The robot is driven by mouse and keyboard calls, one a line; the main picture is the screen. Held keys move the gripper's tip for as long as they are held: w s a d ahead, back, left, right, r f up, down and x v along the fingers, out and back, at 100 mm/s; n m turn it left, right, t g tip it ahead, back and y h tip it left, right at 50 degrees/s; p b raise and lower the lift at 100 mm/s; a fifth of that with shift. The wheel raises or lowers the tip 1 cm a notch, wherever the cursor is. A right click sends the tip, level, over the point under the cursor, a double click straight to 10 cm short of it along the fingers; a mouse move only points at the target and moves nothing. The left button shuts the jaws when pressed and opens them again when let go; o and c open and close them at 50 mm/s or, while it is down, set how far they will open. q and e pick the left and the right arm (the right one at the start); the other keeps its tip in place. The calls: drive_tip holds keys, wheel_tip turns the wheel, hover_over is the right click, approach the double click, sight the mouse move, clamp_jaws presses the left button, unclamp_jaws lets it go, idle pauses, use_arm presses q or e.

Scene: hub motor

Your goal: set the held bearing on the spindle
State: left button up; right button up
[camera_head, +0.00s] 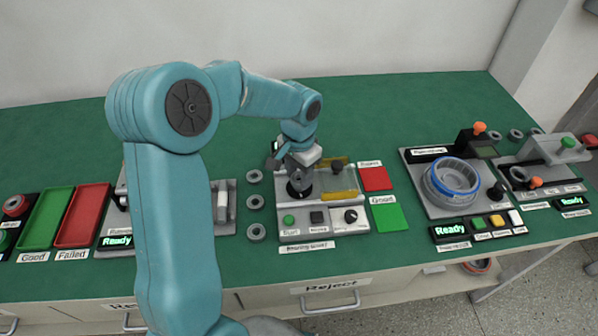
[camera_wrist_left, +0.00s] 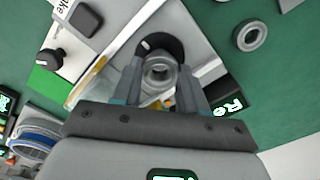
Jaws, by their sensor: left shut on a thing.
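The held bearing (camera_wrist_left: 159,72) is a small grey ring between the two fingers of my left gripper (camera_wrist_left: 162,88) in the wrist view. My left gripper (camera_head: 298,170) is shut on it, above the press station in the head view. A black round seat (camera_wrist_left: 150,46) shows just behind the bearing, and also below the gripper in the head view (camera_head: 297,192). The spindle itself is hidden or too small to tell, so I cannot tell whether the bearing touches it. My right gripper is not in view.
Several loose bearings (camera_head: 255,202) stand in a column left of the station (camera_head: 330,215); one shows in the wrist view (camera_wrist_left: 249,36). Red (camera_head: 375,178) and green (camera_head: 388,217) pads lie to its right. A blue-rimmed hub (camera_head: 453,180) sits on another station further right.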

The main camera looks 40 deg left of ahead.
use_arm(q)
drive_tip(key=shift+f+b, duration=0.65)
drive_tip(key=shift+f, duration=0.25)
idle(0.5)
idle(0.4)
drive_tip(key=o, duration=1.5)
drive_tip(key=shift+o, duration=0.2)
drive_tip(key=shift+r, duration=0.1)
drive_tip(key=shift+r+p, duration=2.7)
drive_tip(key=shift+r, duration=0.75)
